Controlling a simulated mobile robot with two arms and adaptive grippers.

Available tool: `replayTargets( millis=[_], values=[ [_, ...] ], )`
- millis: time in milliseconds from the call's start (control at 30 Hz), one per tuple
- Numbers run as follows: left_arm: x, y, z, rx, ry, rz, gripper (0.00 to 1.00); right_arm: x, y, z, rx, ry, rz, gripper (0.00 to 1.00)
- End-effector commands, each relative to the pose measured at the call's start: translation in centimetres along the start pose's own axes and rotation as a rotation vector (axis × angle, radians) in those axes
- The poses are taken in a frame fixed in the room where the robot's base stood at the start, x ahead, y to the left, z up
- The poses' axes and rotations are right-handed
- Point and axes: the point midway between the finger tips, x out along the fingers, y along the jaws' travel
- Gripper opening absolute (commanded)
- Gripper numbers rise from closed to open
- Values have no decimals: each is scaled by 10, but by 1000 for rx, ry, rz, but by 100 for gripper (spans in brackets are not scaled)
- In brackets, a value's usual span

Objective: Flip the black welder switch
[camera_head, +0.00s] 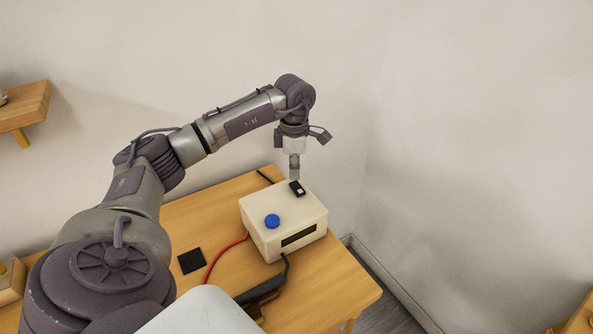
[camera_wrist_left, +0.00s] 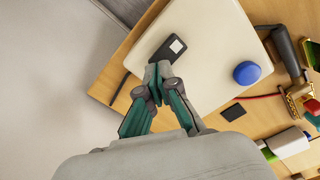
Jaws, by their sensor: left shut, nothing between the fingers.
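The welder is a cream box (camera_head: 262,212) on the wooden table, with a blue knob (camera_head: 272,221) on top and a dark slot in its front. The black switch (camera_head: 297,188), which has a white patch, sits on its top near the back. It also shows in the left wrist view (camera_wrist_left: 165,55). My left gripper (camera_head: 294,176) points down just above the switch, shut and empty. In the left wrist view its closed fingertips (camera_wrist_left: 157,70) appear right beside the switch's near end; I cannot tell whether they touch. My right gripper is not in view.
A red cable (camera_head: 226,257) and a black cable with a dark handle (camera_head: 262,289) run from the box over the table (camera_head: 335,275). A black square (camera_head: 191,261) lies left of the box. A wall shelf (camera_head: 27,104) is at far left. Walls stand close behind.

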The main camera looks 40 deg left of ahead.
Motion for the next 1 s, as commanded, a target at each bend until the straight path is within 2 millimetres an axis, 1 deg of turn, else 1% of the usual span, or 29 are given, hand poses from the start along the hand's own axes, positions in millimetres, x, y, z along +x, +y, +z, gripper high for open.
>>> replayTargets(
  millis=[367,1000],
  values=[
    [1,0,0,0,0,0,0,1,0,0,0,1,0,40],
    [11,0,0,0,0,0,0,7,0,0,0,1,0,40]
  ],
)
